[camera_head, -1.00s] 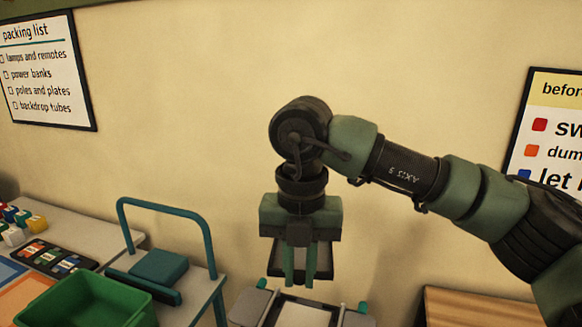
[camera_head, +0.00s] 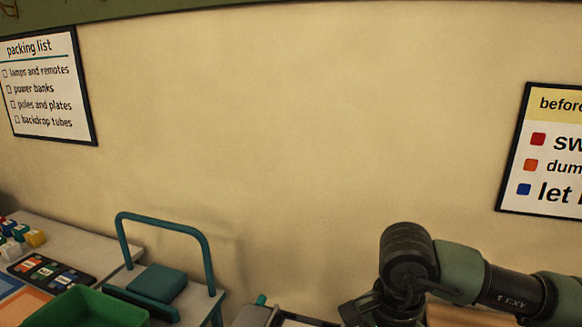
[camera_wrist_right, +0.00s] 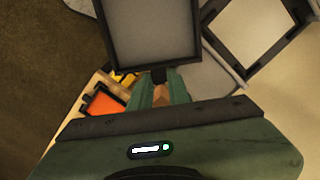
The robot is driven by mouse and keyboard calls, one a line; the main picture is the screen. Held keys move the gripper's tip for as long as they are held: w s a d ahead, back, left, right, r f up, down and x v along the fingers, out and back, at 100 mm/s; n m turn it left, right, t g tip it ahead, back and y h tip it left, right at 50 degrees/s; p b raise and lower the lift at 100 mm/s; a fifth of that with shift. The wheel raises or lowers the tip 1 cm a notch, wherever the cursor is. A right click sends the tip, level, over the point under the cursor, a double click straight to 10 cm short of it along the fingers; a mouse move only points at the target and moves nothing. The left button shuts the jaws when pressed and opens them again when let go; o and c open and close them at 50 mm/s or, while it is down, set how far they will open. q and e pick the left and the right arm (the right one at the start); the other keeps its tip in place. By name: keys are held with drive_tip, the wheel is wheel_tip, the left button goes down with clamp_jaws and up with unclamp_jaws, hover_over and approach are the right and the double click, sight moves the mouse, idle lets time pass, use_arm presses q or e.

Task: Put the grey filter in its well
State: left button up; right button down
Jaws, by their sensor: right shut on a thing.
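The grey filter (camera_wrist_right: 152,32) is a flat grey panel in a black frame, seen at the top of the right wrist view. My right gripper (camera_wrist_right: 159,80) has its green fingers shut on the tab at the filter's near edge. A black square frame around a pale panel (camera_wrist_right: 258,30) lies to the right of the filter, apart from it in the picture; I cannot tell whether it is the well. In the head view my right arm reaches low at the right, and its gripper and the filter are below the picture. My left gripper is not in view.
A wooden tray holds an orange piece (camera_wrist_right: 104,104) and yellow bits in the wrist view. In the head view, a teal-railed cart (camera_head: 168,222) and a green bin (camera_head: 85,308) stand at the left. A wall sign (camera_head: 545,150) hangs at the right.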

drive_tip(key=s+d+f+n, duration=0.4)
drive_tip(key=s+n, duration=0.1)
drive_tip(key=n, duration=0.6)
drive_tip(key=shift+s+d+f+n, duration=0.15)
drive_tip(key=shift+d+n, duration=0.15)
drive_tip(key=shift+d, duration=0.05)
